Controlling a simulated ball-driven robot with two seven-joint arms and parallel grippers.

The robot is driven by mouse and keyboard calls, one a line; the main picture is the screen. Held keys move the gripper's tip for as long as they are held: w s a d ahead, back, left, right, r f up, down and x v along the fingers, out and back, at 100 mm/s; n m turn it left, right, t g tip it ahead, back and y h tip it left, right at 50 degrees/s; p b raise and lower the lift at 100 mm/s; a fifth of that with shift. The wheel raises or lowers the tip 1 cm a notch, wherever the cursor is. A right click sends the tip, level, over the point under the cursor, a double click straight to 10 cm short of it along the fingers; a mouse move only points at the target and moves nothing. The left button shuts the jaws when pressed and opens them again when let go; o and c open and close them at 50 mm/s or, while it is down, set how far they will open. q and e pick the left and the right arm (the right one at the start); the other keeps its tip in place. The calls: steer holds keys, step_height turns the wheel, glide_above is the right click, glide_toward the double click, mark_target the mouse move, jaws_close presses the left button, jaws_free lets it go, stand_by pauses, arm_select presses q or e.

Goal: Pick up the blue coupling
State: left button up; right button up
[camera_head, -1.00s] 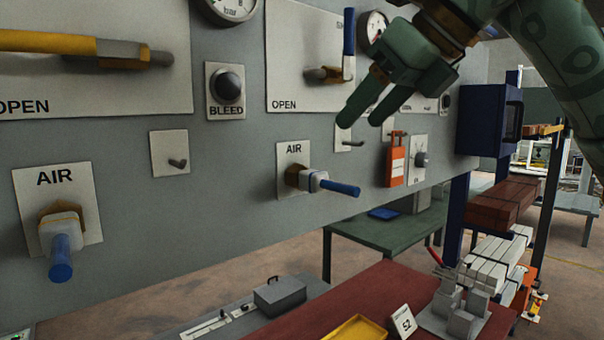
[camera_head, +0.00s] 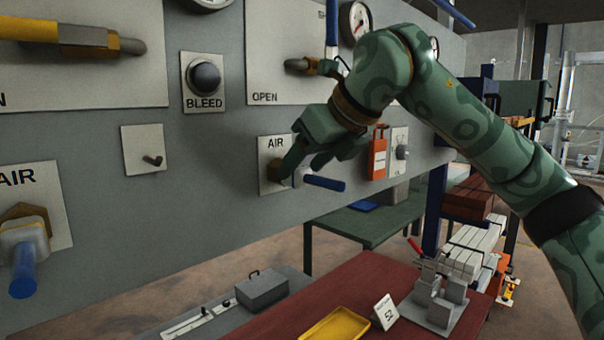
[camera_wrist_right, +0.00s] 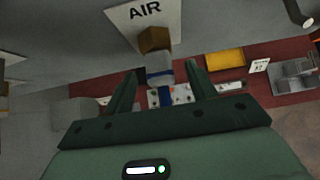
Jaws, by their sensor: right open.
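Two AIR ports on the grey panel carry couplings with blue ends. The blue coupling (camera_head: 325,183) at the middle AIR plate has a pale collar, partly hidden by my right gripper (camera_head: 302,168). The other coupling (camera_head: 23,268) is at the lower left. My right gripper is open, its fingers reaching down around the middle coupling. In the right wrist view, the coupling's blue-banded collar (camera_wrist_right: 160,76) lies between the two open fingers of the gripper (camera_wrist_right: 162,68), with visible gaps on both sides. My left gripper is not seen.
The panel carries a black BLEED knob (camera_head: 204,76), a peg (camera_head: 153,160), an orange lockout tag (camera_head: 377,155) and valve handles. Below are a red bench top (camera_head: 375,275), a yellow tray (camera_head: 337,325) and a grey box (camera_head: 262,290). Air below the coupling is free.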

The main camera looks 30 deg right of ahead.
steer(key=shift+x, duration=1.2)
steer(key=shift+r, duration=0.2)
steer(key=c, duration=0.3)
jaws_close()
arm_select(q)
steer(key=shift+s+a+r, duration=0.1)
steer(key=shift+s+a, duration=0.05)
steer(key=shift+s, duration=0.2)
arm_select(e)
steer(key=shift+s+r, duration=0.1)
steer(key=shift+r, duration=0.05)
